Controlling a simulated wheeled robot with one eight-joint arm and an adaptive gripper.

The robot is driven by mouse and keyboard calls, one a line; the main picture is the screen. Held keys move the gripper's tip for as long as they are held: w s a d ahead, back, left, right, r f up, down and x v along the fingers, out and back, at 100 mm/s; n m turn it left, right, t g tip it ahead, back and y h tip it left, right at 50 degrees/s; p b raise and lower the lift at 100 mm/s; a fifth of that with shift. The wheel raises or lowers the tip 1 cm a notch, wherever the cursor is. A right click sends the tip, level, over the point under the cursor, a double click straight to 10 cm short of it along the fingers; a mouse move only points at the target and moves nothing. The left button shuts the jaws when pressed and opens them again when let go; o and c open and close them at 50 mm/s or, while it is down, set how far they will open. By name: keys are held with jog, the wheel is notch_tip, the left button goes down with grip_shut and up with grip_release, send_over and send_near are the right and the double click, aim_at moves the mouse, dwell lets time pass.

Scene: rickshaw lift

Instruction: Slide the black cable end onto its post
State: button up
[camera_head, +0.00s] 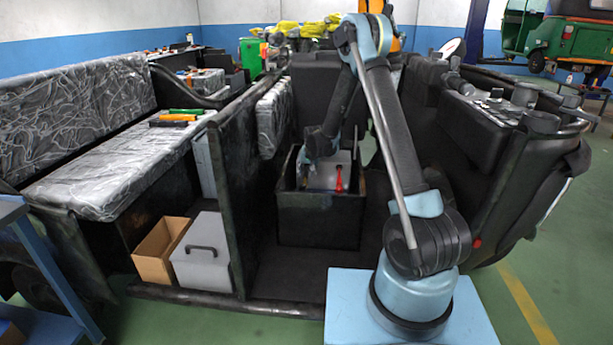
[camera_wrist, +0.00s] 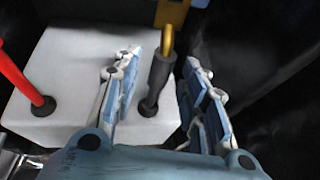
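The white battery (camera_wrist: 75,75) stands in the black box; its pale top also shows in the head view (camera_head: 324,177). The black cable end (camera_wrist: 160,75) is a dark sleeve with a brass-coloured bend (camera_wrist: 168,40) above it. Its lower end meets a dark round post base (camera_wrist: 148,107) on the battery top; I cannot tell whether it is fully seated. My gripper (camera_wrist: 163,66) is open, with one finger on each side of the cable end and gaps visible on both sides. In the head view my gripper is mostly hidden inside the box.
A red cable end (camera_wrist: 15,75) stands at the other dark post on the left; it also shows in the head view (camera_head: 339,181). The black box walls (camera_head: 318,217) enclose the battery closely. A cardboard box (camera_head: 155,262) and a grey case (camera_head: 202,256) stand at left.

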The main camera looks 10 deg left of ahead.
aim_at(305, 178)
jog(key=shift+w+f, duration=0.1)
jog(key=shift+f, duration=0.25)
grip_shut()
jog(key=shift+s, duration=2.6)
grip_release()
jog(key=shift+r, duration=0.1)
